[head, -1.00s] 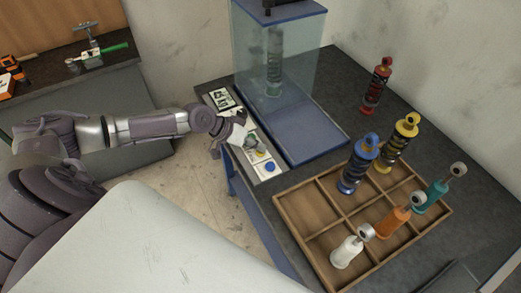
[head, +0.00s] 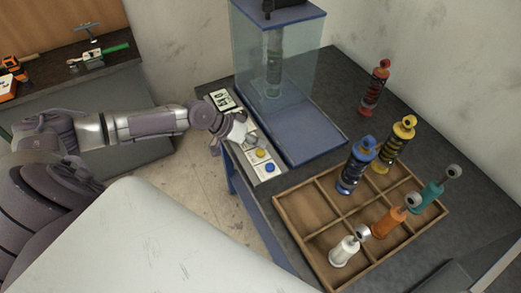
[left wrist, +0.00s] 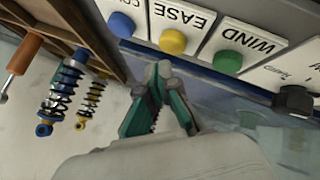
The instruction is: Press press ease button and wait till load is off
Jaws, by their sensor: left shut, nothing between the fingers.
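The yellow EASE button (head: 260,153) is uncovered on the control panel; it also shows in the left wrist view (left wrist: 172,42) under its label. My left gripper (head: 251,142) is shut and empty beside it, toward the green WIND button (left wrist: 227,62). In the left wrist view the fingertips (left wrist: 160,70) are below the yellow button, with a visible gap. The press (head: 300,120) has a clear, blue-framed enclosure with a dark spring unit (head: 274,65) upright inside. Whether the spring is loaded cannot be told. My right gripper is not in view.
A blue button (head: 269,168) sits next to the yellow one. A wooden divided tray (head: 322,259) holds several coloured shock absorbers at the right. A red one (head: 374,88) stands behind on the dark table. A side bench (head: 60,75) with tools is at the left.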

